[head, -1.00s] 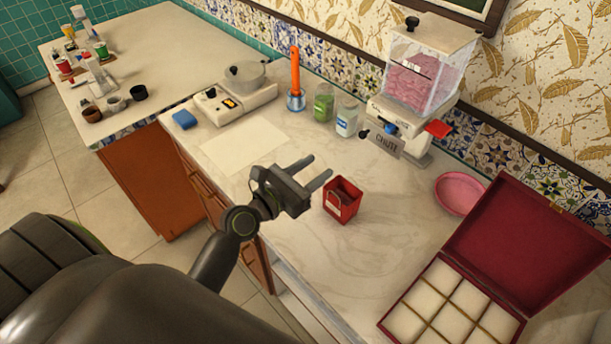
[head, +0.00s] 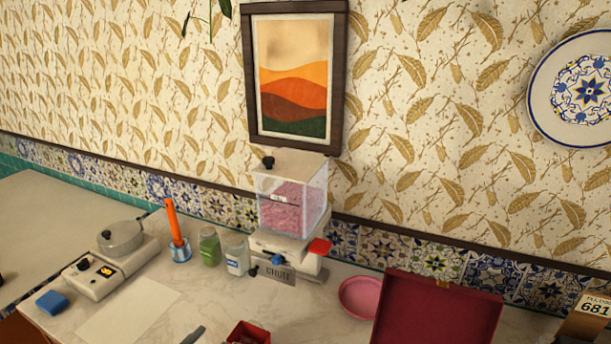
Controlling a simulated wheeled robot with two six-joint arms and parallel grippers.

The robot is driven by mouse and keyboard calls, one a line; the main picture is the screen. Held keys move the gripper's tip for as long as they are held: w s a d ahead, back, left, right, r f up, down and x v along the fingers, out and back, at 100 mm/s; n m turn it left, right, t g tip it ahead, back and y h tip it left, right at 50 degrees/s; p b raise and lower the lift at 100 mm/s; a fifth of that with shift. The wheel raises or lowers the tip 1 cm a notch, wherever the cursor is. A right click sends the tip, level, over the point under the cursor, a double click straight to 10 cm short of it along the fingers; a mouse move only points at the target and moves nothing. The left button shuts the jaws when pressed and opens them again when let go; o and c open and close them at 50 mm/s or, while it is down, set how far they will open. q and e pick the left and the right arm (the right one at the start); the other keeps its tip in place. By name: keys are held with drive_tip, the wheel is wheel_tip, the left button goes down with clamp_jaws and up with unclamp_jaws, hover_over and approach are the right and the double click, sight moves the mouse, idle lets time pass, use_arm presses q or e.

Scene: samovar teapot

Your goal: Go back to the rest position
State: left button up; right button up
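Nothing is seen held at the tip. My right gripper is not in view.
A dispenser with pink contents (head: 290,208) stands against the wall, with a pink bowl (head: 360,297) and an open dark red case (head: 437,310) to its right.

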use_arm(q)
drive_tip(key=s+f+m+g+y, duration=0.1)
drive_tip(key=s+f+m+g, duration=0.1)
drive_tip(key=m, duration=0.3)
drive_tip(key=s+f+m+g, duration=0.2)
drive_tip(key=s+f+m, duration=0.1)
drive_tip(key=s+m, duration=0.1)
drive_tip(key=s+a+f+m+g+y, duration=0.1)
drive_tip(key=s+f+m+g, duration=0.1)
drive_tip(key=m, duration=0.5)
drive_tip(key=shift+s+f+y, duration=0.3)
drive_tip(key=shift+s+f, duration=0.15)
drive_tip(key=shift+s, duration=0.35)
drive_tip(key=s+a+f+m+g+y, duration=0.3)
drive_tip(key=s+a+m+g+y, duration=0.4)
drive_tip(key=s+m, duration=0.6)
wheel_tip(320, 180, down, 26)
drive_tip(key=a+h, duration=0.2)
drive_tip(key=a, duration=0.1)
drive_tip(key=s+d+f+g+b, duration=0.1)
drive_tip(key=s+d+f, duration=0.1)
drive_tip(key=s+f, duration=1.3)
drive_tip(key=shift+s+f+n+g, duration=0.2)
drive_tip(key=shift+f+n+g, duration=0.1)
drive_tip(key=shift+f+n, duration=0.1)
